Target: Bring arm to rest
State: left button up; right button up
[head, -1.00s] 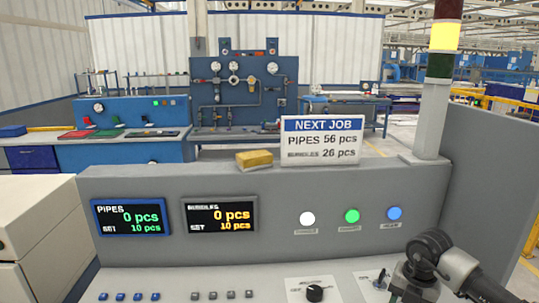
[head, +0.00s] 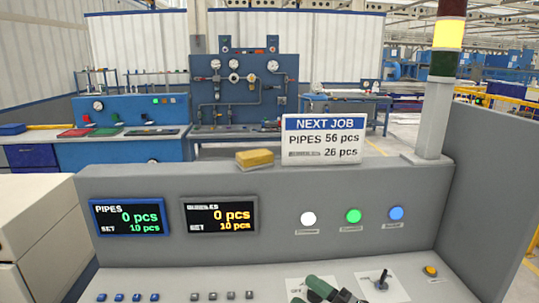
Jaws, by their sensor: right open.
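My right gripper (head: 324,289) shows only in part at the bottom edge of the head view, as dark green and black pieces in front of the lower panel. It is open, and I see nothing held in it. It covers the spot of a black rotary knob on a white label plate (head: 296,287). The rest of my right arm is below the picture. My left gripper is not in view.
The grey console (head: 280,190) carries a pipes display (head: 130,217), a second display (head: 220,215) and white, green and blue buttons. A toggle switch (head: 381,281) and a yellow button (head: 430,270) sit right of my gripper. A NEXT JOB sign (head: 324,140) stands on top.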

jog(key=s+d+f+m+h, duration=0.2)
jog(key=d+f+m+h, duration=0.1)
jog(key=d+m+h, duration=0.1)
jog(key=s+d+f+m+h, duration=0.2)
jog(key=d+f+m+h, duration=0.2)
jog(key=m+h, duration=0.3)
jog(key=s+d+f+m+h, duration=0.2)
jog(key=d+f+m+h, duration=0.2)
jog(key=m+h, duration=0.2)
jog(key=shift+s+d+f+m, duration=0.15)
jog(key=shift+s+d+m, duration=0.25)
jog(key=shift+m, duration=0.7)
jog(key=s+f+m+g+y, duration=0.1)
jog(key=s+f+g, duration=0.4)
jog(key=s, duration=0.4)
jog(key=s+f+g, duration=0.4)
jog(key=s+g, duration=0.1)
jog(key=s, duration=0.4)
notch_tip(320, 180, down, 23)
jog(key=g, duration=0.1)
jog(key=s+d+f+g, duration=0.1)
jog(key=s+d+f, duration=0.2)
jog(key=s+f, duration=1.3)
notch_tip(320, 180, down, 3)
jog(key=shift+s+d+r+g, duration=0.2)
jog(key=shift+s+g, duration=0.1)
jog(key=shift+s, duration=0.1)
jog(key=shift+w, duration=0.15)
